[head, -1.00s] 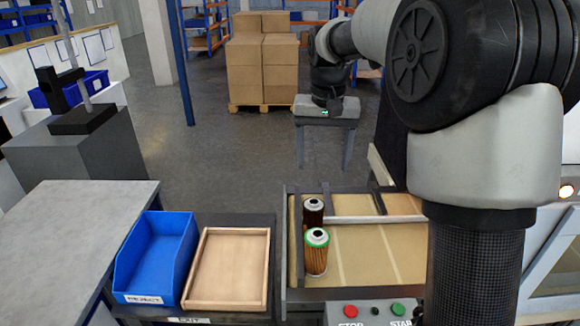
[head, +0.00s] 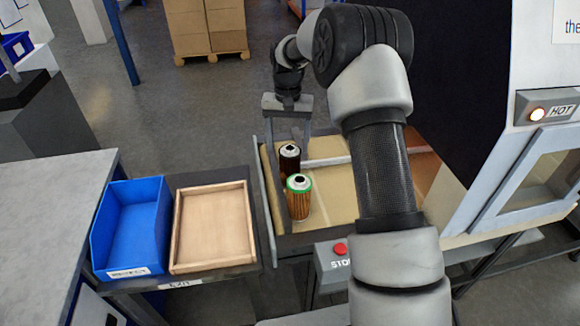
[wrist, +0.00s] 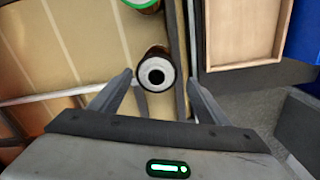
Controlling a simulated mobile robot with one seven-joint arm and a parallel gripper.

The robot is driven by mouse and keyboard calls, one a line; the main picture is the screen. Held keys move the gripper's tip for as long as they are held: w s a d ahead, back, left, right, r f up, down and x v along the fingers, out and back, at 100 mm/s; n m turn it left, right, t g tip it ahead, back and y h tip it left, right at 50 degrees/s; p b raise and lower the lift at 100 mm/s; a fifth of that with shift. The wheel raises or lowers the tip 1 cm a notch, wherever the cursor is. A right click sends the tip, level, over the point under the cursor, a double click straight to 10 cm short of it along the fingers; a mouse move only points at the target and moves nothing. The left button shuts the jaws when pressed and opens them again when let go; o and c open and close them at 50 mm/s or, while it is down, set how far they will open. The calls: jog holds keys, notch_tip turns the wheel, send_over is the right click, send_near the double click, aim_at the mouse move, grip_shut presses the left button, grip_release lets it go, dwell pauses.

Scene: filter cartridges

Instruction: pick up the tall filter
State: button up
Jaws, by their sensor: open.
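A dark filter (head: 289,165) with a pale top and black centre stands upright on the tan bed at its left side. A brown filter with a green rim (head: 299,197) stands just in front of it. I cannot tell surely which is taller. My gripper (head: 290,138) is open above the dark filter, pointing down. In the wrist view, the dark filter (wrist: 155,72) shows between the fingertips of the empty gripper (wrist: 160,78). Its height below the tips is hard to judge. The green-rimmed filter (wrist: 142,4) is cut off at the top edge there.
The tan bed (head: 335,190) has a dark raised side wall and a pale bar across it. A wooden tray (head: 213,262) and a blue bin (head: 130,271) stand to the left. A machine with a HOT lamp (head: 537,114) stands at right. A red stop button (head: 341,249) is in front.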

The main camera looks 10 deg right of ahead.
aim_at(290, 162)
notch_tip(290, 162, down, 2)
jog(key=shift+f, duration=0.25)
jog(key=f, duration=0.4)
jog(key=shift+s+d+f+p, duration=0.15)
jog(key=shift+s+d+p, duration=0.1)
jog(key=shift+s+p, duration=0.15)
jog(key=shift+w+f, duration=0.1)
jog(key=shift+f, duration=0.35)
jog(key=c, duration=1.1)
jog(key=shift+c, duration=0.2)
jog(key=shift+r, duration=0.1)
notch_tip(290, 162, up, 8)
jog(key=p, duration=0.4)
jog(key=shift+f, duration=0.25)
jog(key=d, duration=1.8)
jog(key=shift+f, duration=0.3)
